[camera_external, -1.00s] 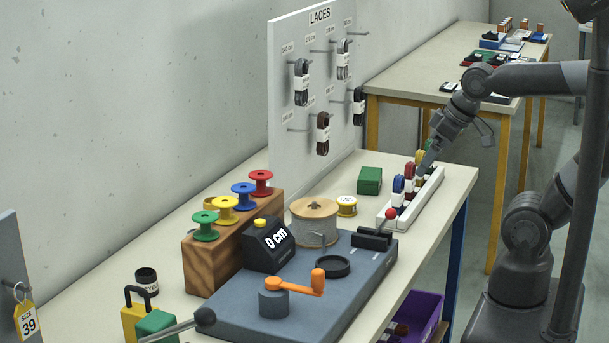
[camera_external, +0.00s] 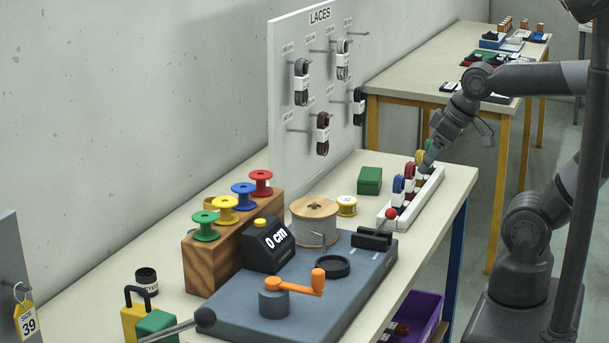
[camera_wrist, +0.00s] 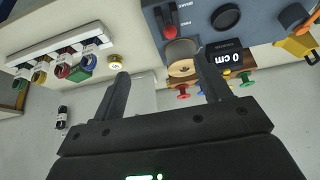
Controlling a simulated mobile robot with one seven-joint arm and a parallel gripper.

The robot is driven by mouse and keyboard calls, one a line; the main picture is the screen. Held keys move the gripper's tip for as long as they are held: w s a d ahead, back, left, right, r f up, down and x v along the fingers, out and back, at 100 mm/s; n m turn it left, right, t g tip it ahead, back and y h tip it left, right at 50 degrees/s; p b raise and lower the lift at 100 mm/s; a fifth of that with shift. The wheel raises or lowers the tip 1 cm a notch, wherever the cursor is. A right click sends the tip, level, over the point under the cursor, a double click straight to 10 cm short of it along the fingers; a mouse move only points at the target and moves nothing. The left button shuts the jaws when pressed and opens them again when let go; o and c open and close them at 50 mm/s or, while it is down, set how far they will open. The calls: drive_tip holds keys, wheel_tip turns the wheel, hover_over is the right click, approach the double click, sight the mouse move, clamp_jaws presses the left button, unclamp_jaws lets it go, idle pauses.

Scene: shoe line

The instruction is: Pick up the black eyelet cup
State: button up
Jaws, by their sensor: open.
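The black eyelet cup (camera_external: 147,281) is a small dark pot with a pale label, standing upright on the table at the front left. It is beside the yellow padlock-shaped block and left of the wooden spool block. I cannot make it out in the wrist view. My gripper (camera_external: 427,164) is far from it, at the back right above the white rack. In the wrist view my gripper (camera_wrist: 163,72) has its two fingers wide apart with nothing held between them.
A blue-grey machine base (camera_external: 300,312) with an orange crank, a black display box (camera_external: 268,245) and a wooden block (camera_external: 207,265) with colored spools fill the middle. A white rack (camera_external: 412,203), a spool of cord (camera_external: 314,226) and a green box (camera_external: 369,180) stand farther back. A lace board (camera_external: 290,90) rises behind.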

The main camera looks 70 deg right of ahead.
drive_tip(key=w+a+r, duration=0.2)
drive_tip(key=w+r, duration=0.2)
drive_tip(key=w, duration=0.3)
drive_tip(key=n+g, duration=0.1)
drive_tip(key=n, duration=0.1)
hover_over(146, 272)
drive_tip(key=s+d, duration=0.1)
drive_tip(key=s, duration=0.3)
wheel_tip(146, 272, down, 17)
drive_tip(key=shift+y, duration=0.4)
drive_tip(key=x, duration=0.5)
drive_tip(key=shift+a+f, duration=0.1)
drive_tip(key=shift+a, duration=0.15)
drive_tip(key=shift+x, duration=2.95)
drive_tip(key=shift+d, duration=0.15)
